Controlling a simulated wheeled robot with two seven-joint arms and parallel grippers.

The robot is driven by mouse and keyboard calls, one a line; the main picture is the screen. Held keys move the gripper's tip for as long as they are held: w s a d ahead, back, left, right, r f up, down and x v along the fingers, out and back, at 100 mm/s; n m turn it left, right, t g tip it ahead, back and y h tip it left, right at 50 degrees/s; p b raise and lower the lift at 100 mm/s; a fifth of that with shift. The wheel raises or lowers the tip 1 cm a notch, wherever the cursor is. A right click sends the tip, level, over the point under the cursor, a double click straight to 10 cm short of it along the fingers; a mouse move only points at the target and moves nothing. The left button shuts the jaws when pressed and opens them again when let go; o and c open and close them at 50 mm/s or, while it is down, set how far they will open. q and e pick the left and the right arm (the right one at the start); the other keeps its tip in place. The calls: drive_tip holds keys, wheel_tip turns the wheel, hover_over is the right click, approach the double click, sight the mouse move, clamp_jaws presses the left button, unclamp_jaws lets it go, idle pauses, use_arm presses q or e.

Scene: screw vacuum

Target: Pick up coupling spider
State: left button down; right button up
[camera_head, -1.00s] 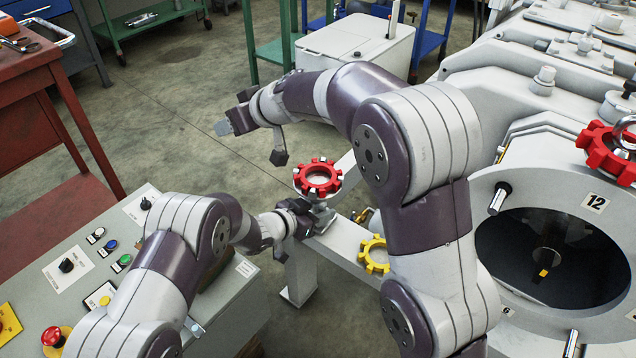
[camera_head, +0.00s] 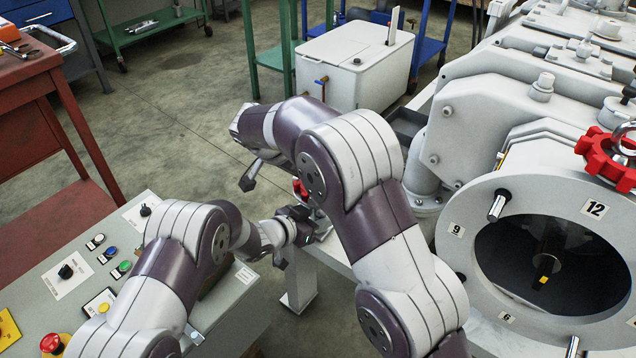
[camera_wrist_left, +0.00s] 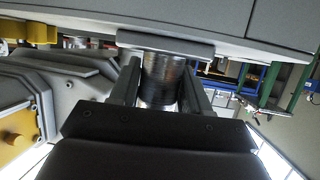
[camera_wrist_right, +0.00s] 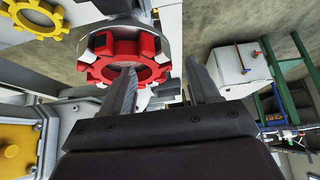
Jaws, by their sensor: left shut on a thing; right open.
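A red toothed coupling spider (camera_wrist_right: 125,57) sits against a round grey metal hub in the right wrist view. In the head view only a small part of the red spider (camera_head: 300,188) shows beside my right arm. My left gripper (camera_head: 304,224) is shut on a ribbed metal cylinder (camera_wrist_left: 160,80) under a flat flange. My right gripper (camera_wrist_right: 165,82) is open. One finger overlaps the spider's lower side in the picture, the other is to its right; I cannot tell whether they touch.
A yellow toothed ring (camera_wrist_right: 35,14) shows at the upper left of the right wrist view. The large grey machine (camera_head: 520,215) with a round opening stands at right, with another red toothed part (camera_head: 606,158). A control panel (camera_head: 70,250) is at left, a white box (camera_head: 355,65) behind.

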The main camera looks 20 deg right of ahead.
drive_tip(key=shift+w+d+f, duration=0.2)
drive_tip(key=shift+d+f, duration=0.05)
drive_tip(key=shift+f, duration=0.15)
clamp_jaws()
drive_tip(key=shift+r, duration=0.6)
wheel_tip(320, 180, up, 3)
drive_tip(key=shift+f, duration=0.15)
use_arm(q)
drive_tip(key=shift+c, duration=2.3)
unclamp_jaws()
use_arm(e)
drive_tip(key=s+d, duration=1.1)
drive_tip(key=s, duration=0.3)
drive_tip(key=shift+f, duration=0.2)
